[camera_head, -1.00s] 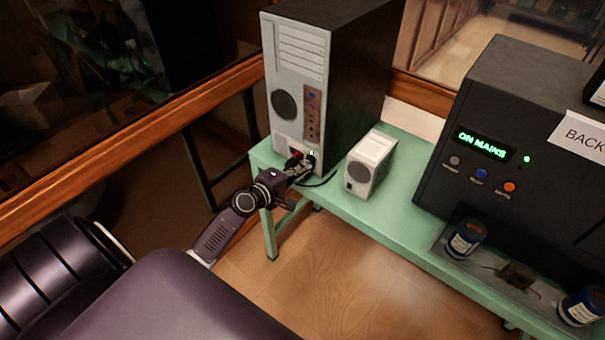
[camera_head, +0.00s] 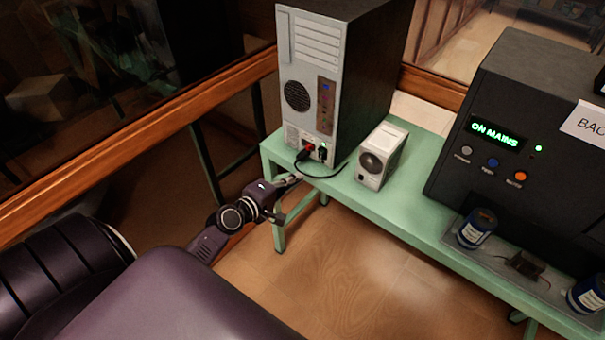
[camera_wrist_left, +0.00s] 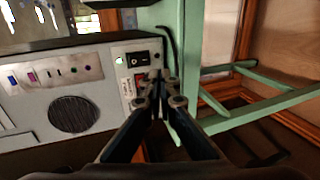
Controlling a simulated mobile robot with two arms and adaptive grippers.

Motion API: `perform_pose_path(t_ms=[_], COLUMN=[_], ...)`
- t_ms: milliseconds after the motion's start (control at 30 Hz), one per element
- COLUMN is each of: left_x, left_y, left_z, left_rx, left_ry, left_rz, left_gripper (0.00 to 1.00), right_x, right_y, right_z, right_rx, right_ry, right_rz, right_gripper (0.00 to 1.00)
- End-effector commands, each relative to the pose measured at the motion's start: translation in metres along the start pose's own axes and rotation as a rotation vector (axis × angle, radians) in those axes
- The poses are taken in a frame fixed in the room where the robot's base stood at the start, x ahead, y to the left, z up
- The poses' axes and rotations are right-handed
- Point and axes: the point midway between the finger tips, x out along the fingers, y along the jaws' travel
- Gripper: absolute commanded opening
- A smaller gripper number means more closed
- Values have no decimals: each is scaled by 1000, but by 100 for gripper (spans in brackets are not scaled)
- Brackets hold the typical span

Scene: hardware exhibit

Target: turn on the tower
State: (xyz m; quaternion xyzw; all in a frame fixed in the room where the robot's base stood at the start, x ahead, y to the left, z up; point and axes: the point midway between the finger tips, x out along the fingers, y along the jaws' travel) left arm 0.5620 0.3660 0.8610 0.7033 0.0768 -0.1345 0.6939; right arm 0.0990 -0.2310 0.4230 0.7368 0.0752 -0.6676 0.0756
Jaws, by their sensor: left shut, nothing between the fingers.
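The grey and black tower (camera_head: 310,60) stands upright on the green bench, its panel with vents, a round fan grille and coloured ports facing me. My right gripper is out of view.
A small white box with a fan (camera_head: 376,160) stands right of the tower on the green bench (camera_head: 405,212). A black unit reading ON MAINS (camera_head: 530,110) and blue cans (camera_head: 477,230) are farther right. A wooden rail (camera_head: 150,125) runs behind at left.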

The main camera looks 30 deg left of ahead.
Motion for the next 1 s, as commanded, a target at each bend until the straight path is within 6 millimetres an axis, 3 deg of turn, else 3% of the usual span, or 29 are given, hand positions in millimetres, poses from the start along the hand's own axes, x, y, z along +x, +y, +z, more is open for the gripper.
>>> perform_pose_path(t_ms=[133, 300, 500, 1000], left_x=[-22, -34, -38, -37], left_y=[-9, -10, -10, -14], left_z=[0, 0, 0, 0], left_rx=[1, -1, -1, 5], left_ry=[0, -1, -1, 1], left_rz=[-2, -1, 0, -7], left_gripper=[0, 0, 0, 0], right_x=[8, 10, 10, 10], right_y=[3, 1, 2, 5], right_z=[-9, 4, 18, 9], right_rx=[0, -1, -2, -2], right_ry=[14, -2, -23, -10], right_rz=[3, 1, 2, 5], right_gripper=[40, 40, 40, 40])
